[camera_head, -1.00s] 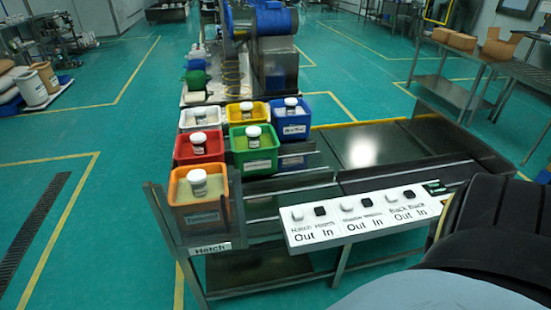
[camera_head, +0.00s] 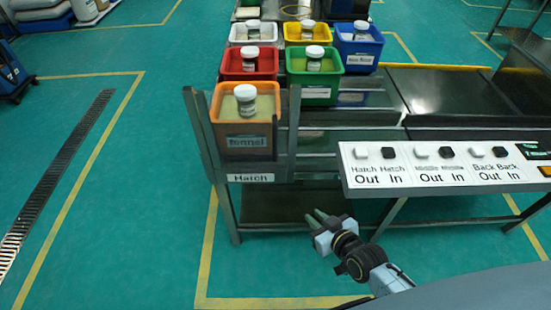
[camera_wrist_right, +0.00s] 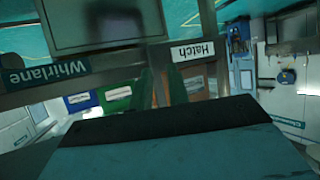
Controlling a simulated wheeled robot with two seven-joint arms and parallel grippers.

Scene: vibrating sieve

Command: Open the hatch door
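The sign reading Hatch (camera_head: 250,178) is on the metal rail at the front of the sieve frame, below the orange bin (camera_head: 240,146) marked funnel. The sign also shows upside down in the right wrist view (camera_wrist_right: 193,50). The white panel (camera_head: 440,181) to the right carries a white Hatch Out button (camera_head: 361,153) and a dark Hatch In button (camera_head: 388,153). My right gripper (camera_head: 316,217) is below the panel's left end, apart from it and from the sign. Its two greenish fingers look slightly apart and empty. My left gripper is out of view.
Red (camera_head: 250,63), green (camera_head: 315,77), white, yellow and blue bins with white-lidded jars stand behind the orange one. The panel and its support leg are close to my right gripper. The green floor in front is clear.

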